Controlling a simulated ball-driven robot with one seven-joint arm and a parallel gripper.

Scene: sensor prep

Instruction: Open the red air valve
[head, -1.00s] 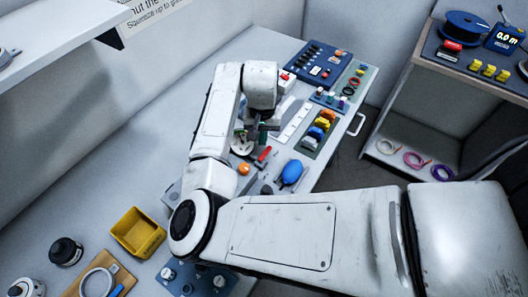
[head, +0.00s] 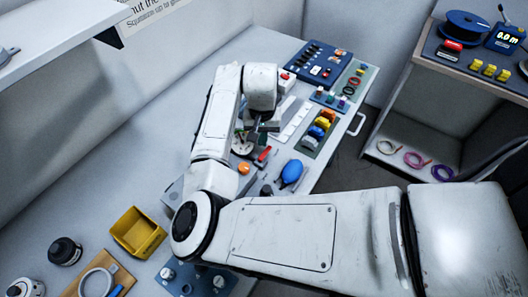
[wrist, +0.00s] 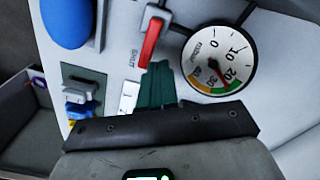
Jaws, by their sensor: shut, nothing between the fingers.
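The red air valve lever (wrist: 151,42) shows in the wrist view, mounted on a pale panel beside a label that appears to read "SHUT". Its lower end lies beside that label. The lever also shows in the head view (head: 263,154). A round pressure gauge (wrist: 219,60) is right of the lever; its red needle points near 20. My gripper (wrist: 157,86) has its dark green fingers together, with nothing between them. The fingers are just below the lever in the wrist view, apart from it. In the head view my gripper is partly hidden by my arm.
A blue bulb (head: 292,171) and an orange knob (head: 244,168) are near the lever. A board of coloured clips (head: 320,131) and a blue switch panel (head: 318,62) lie farther back. A yellow bin (head: 139,231) stands at the front left.

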